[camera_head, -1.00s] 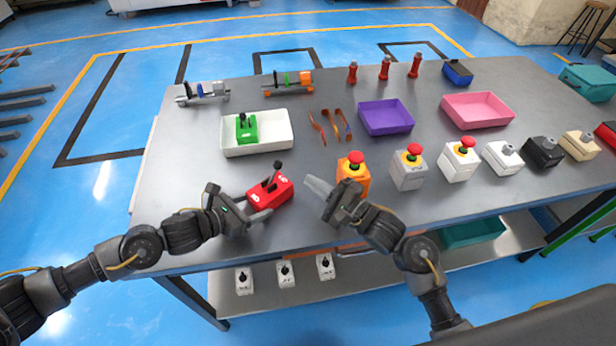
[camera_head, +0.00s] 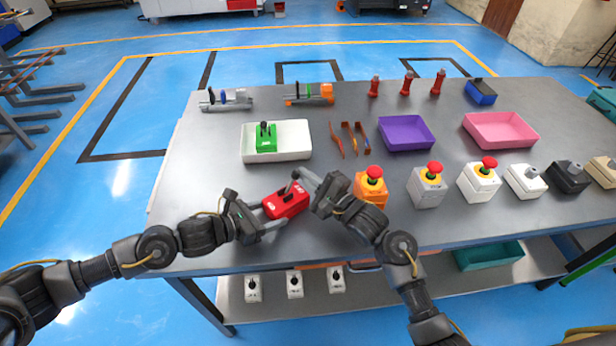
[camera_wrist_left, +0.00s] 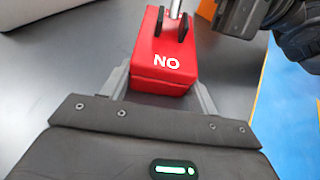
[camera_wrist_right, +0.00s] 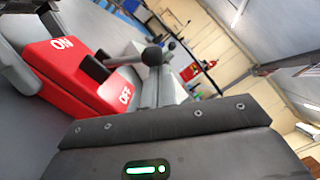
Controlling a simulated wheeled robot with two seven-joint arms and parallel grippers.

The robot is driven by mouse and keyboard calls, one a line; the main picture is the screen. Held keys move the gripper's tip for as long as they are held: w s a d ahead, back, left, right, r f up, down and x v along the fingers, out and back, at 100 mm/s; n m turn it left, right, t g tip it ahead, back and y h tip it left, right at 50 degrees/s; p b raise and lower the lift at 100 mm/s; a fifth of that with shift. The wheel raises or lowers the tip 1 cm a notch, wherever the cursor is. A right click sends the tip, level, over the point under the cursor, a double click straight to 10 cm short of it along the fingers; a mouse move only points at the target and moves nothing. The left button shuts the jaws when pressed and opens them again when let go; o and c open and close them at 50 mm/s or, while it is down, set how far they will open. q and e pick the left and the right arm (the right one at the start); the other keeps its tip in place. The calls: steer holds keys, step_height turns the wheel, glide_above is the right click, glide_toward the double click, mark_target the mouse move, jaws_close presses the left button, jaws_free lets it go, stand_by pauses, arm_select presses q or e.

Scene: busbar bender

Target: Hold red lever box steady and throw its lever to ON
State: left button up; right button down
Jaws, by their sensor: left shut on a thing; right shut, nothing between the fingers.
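The red lever box (camera_head: 287,203) stands near the table's front edge. My left gripper (camera_head: 268,211) is shut on its sides at the ON end; the left wrist view shows the fingers flanking the box (camera_wrist_left: 163,60). The right wrist view shows ON and OFF on the box (camera_wrist_right: 66,80), with the black-knobbed lever (camera_wrist_right: 152,55) leaning toward OFF. My right gripper (camera_head: 303,179) is shut and empty, with its fingertips by the lever on the OFF side. I cannot tell whether they touch it.
An orange emergency-stop box (camera_head: 370,188) stands close to the right of my right gripper. A purple tray (camera_head: 406,133) is farther right.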

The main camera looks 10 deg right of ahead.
steer(key=shift+s+a+r+n, duration=0.15)
steer(key=shift+a+r+n, duration=0.2)
steer(key=shift+n, duration=0.45)
steer(key=shift+s+a+r+n+g, duration=0.2)
steer(key=shift+a+r+n, duration=0.15)
steer(key=shift+n, duration=0.4)
steer(key=shift+s+a+r+n+g, duration=0.1)
steer(key=shift+s+a+r+n, duration=0.2)
steer(key=shift+n, duration=0.45)
steer(key=shift+s+a+r, duration=0.45)
steer(key=shift+a+r, duration=0.05)
steer(key=shift+a, duration=0.25)
steer(key=shift+s+a+r+n, duration=0.1)
steer(key=shift+s+a+n, duration=0.2)
steer(key=shift+n, duration=0.3)
steer(key=shift+w, duration=0.1)
steer(key=shift+s+d, duration=0.3)
steer(key=shift+s, duration=0.05)
steer(key=v, duration=0.9)
steer(key=shift+r, duration=0.5)
